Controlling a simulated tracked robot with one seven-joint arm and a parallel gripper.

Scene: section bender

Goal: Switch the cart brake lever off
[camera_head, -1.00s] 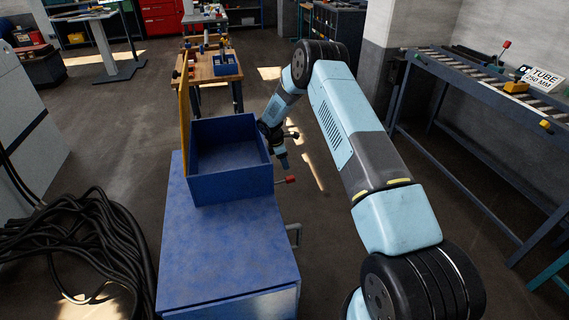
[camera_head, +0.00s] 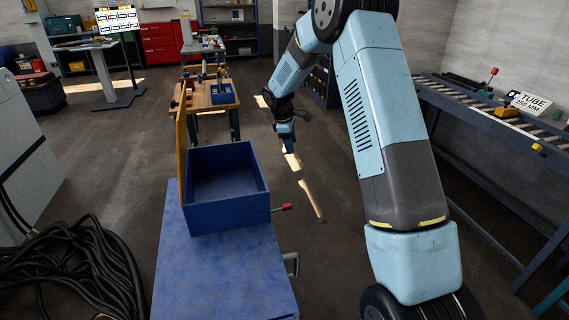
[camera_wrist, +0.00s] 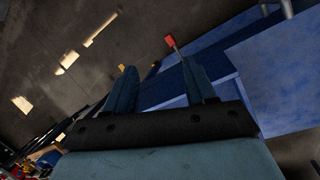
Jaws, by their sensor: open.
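The blue cart (camera_head: 225,265) stands in front of me with an open blue bin on top. The brake lever (camera_head: 282,208) sticks out from the cart's right side, just below the bin, with a red grip at its end. In the wrist view the lever's red grip (camera_wrist: 170,41) shows beyond the fingertips, near the cart's blue side (camera_wrist: 270,80). My gripper (camera_head: 288,143) hangs in the air to the right of and beyond the bin, apart from the lever. In the wrist view my gripper (camera_wrist: 160,80) has its two fingers spread, with nothing held between them.
The blue bin (camera_head: 228,218) has a yellow panel (camera_head: 181,145) upright at its left. A wooden bench (camera_head: 209,98) stands behind. Black cables (camera_head: 75,275) are piled at left. A roller table (camera_head: 480,125) stands at right.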

